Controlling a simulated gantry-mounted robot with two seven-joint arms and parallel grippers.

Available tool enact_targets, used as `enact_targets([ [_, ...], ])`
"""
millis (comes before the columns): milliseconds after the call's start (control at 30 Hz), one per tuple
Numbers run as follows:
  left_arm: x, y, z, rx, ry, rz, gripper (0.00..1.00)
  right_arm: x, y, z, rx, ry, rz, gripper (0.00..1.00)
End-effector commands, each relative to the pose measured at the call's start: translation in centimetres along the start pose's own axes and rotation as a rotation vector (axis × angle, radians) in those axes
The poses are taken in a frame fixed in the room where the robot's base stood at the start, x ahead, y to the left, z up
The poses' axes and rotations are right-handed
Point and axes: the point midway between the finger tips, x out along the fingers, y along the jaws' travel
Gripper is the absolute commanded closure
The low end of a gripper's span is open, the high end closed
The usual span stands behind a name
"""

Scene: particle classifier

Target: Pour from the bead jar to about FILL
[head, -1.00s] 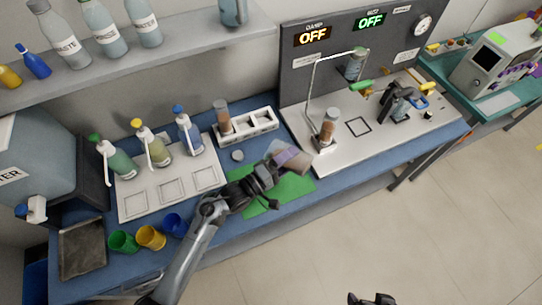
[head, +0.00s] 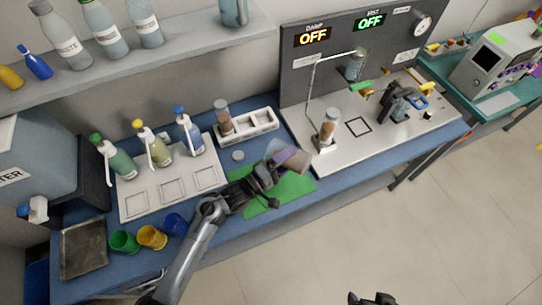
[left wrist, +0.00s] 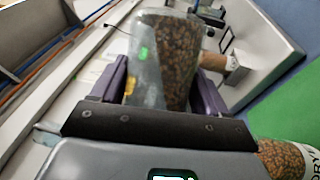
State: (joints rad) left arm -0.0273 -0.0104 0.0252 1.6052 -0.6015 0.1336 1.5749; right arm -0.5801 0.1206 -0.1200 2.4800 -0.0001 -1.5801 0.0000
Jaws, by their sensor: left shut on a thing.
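My left gripper (head: 268,170) is shut on the clear bead jar (head: 294,160), above the green mat. In the left wrist view the jar (left wrist: 174,60) sits tilted between the purple fingers. Brown beads lie against its right side. A green and a yellow mark show on its left side; no FILL lettering is readable. A bead-filled tube (head: 328,128) stands upright on the white apparatus to the right of the jar. My right gripper (head: 370,298) shows only as a dark tip at the bottom edge, its fingers unclear.
A white rack (head: 262,124) holds another brown-filled tube (head: 222,116). The green mat (head: 298,188) lies below the jar. Pump bottles (head: 188,132) stand on a white tray at left, with coloured cups (head: 150,238) in front. Clamped gear (head: 402,104) stands farther right.

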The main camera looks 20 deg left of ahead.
Motion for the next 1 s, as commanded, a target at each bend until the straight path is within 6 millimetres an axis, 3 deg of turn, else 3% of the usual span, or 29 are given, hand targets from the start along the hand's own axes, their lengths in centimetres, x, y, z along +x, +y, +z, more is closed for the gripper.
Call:
enact_targets([
  [1000, 0.01, 0.34, -0.14, -0.042, 0.005, 0.018, 0.68, -0.48, 0.12, -0.13, -0.004, -0.001, 0.003, 0.08],
])
